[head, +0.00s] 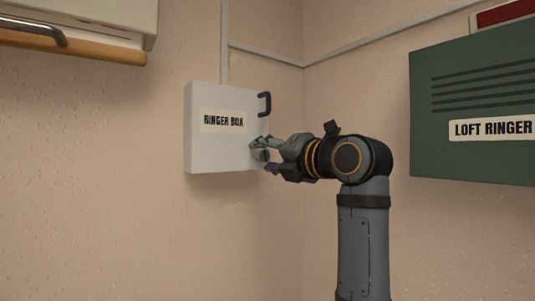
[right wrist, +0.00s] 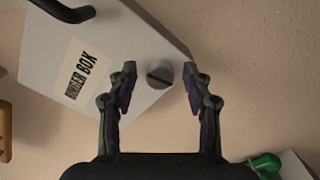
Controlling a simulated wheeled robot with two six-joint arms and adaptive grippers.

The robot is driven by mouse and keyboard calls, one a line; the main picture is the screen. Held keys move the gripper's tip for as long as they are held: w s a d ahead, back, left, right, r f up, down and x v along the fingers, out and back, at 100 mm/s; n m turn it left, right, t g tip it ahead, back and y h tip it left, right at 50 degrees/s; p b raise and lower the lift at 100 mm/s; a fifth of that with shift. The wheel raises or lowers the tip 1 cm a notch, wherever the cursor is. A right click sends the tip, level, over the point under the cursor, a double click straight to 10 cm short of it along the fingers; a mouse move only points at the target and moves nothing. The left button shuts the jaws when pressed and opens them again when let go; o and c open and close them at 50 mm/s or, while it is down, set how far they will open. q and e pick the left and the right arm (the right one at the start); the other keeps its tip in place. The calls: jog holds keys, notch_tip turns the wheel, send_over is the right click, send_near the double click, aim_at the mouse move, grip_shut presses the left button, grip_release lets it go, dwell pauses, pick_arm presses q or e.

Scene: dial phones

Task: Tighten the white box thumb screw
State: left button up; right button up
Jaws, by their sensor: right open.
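The white box (head: 215,150), labelled "RINGER BOX", is fixed to the wall in the head view. It also shows tilted in the right wrist view (right wrist: 105,30). Its thumb screw (right wrist: 160,74) is a round grey knob with a dark slot, near the edge of the box's face. In the head view the screw (head: 260,155) is partly covered by my right gripper (head: 262,156). My right gripper is open, its fingers (right wrist: 160,85) on either side of the screw, with gaps visible in the wrist view. My left gripper is not in view.
A black handle (head: 265,104) sticks out at the box's upper right. A green box (head: 470,90) labelled "LOFT RINGER" is on the right. A white cabinet with a wooden edge (head: 75,47) hangs at upper left. A green object (right wrist: 265,162) shows at lower right in the wrist view.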

grip_shut()
